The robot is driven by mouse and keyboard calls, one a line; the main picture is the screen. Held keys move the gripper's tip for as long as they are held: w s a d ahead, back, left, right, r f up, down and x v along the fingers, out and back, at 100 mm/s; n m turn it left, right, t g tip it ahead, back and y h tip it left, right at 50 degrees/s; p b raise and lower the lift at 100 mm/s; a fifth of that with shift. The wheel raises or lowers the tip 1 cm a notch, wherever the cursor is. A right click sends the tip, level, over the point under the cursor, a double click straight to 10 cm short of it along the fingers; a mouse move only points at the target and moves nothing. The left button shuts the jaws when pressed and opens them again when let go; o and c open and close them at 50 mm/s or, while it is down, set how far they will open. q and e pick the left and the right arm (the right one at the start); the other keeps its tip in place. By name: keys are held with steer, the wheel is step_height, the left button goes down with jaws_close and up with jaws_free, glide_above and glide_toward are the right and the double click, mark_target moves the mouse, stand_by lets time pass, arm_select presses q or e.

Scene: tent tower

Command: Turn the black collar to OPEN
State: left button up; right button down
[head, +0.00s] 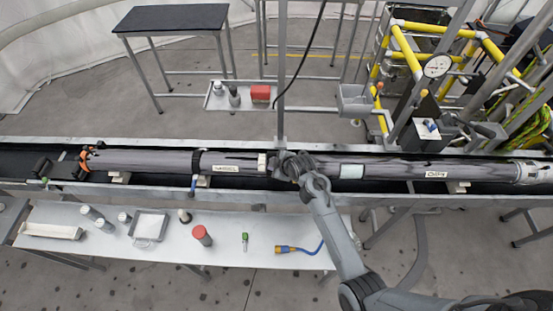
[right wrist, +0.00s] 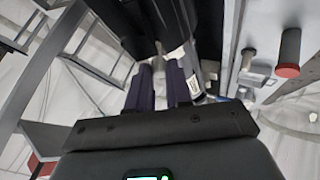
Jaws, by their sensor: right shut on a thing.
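A long dark tube (head: 400,168) lies along a trough. My right gripper (head: 284,166) is at the tube's middle, just right of a pale ring (head: 262,164). It is shut on what seems to be the black collar, mostly hidden by the gripper. In the right wrist view its two dark fingers (right wrist: 163,88) reach in beside a dark cylinder (right wrist: 165,22), with a small grey part between them. I cannot read OPEN or any collar mark. My left gripper is not in view.
Another black band (head: 196,161) circles the tube further left. Yellow pipework with a gauge (head: 438,66) stands behind at right.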

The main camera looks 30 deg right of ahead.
steer(key=shift+s+f, duration=0.1)
steer(key=shift+f, duration=0.05)
stand_by(0.3)
steer(key=c, duration=1)
jaws_free()
steer(key=shift+c, duration=0.2)
steer(key=shift+s, duration=0.15)
steer(key=v, duration=1)
steer(key=shift+s+r, duration=0.2)
steer(key=shift+r, duration=0.1)
